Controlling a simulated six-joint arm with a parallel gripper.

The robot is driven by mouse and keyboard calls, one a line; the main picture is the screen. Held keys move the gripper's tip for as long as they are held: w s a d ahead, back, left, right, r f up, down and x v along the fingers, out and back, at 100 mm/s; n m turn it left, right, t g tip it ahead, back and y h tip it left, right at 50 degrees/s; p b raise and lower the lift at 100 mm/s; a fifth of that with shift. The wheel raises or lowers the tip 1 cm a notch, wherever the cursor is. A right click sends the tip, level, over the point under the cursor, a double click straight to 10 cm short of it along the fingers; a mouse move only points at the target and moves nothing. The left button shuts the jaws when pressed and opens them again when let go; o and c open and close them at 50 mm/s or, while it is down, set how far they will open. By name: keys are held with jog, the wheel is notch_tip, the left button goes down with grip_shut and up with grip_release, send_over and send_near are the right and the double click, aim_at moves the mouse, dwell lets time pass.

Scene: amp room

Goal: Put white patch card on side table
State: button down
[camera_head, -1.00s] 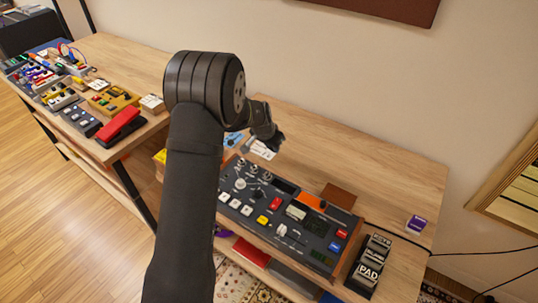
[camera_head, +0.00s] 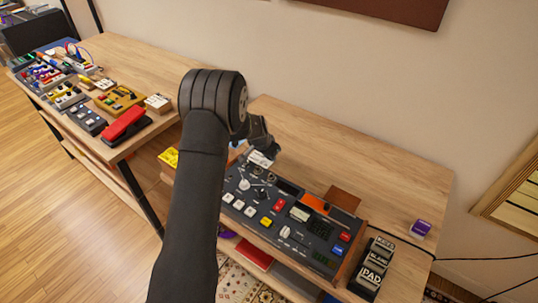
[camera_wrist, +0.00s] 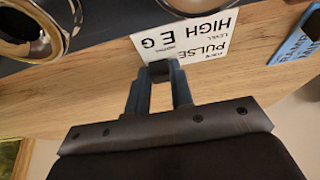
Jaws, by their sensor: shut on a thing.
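The white patch card (camera_wrist: 188,36) with black print, including "PULSE" and "HIGH EG", is at my fingertips in the wrist view. My gripper (camera_wrist: 160,72) is shut on its near edge. In the head view the card (camera_head: 261,158) shows small and partly hidden below my gripper (camera_head: 268,152), behind the dark console. I cannot tell whether it touches the wood. Two wooden tables are in view: the right one (camera_head: 350,165) under the console and the left one (camera_head: 130,65) with pedals. Which is the side table is unclear.
The dark console (camera_head: 290,222) with knobs and buttons stands just in front of my gripper. A blue card (camera_wrist: 298,45) lies close beside the white one. The right table's back is clear.

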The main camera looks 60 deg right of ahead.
jog(key=c, duration=1.3)
grip_release()
jog(key=shift+o, duration=0.2)
jog(key=v, duration=1.2)
jog(key=x, duration=1.2)
jog(key=shift+r, duration=1.15)
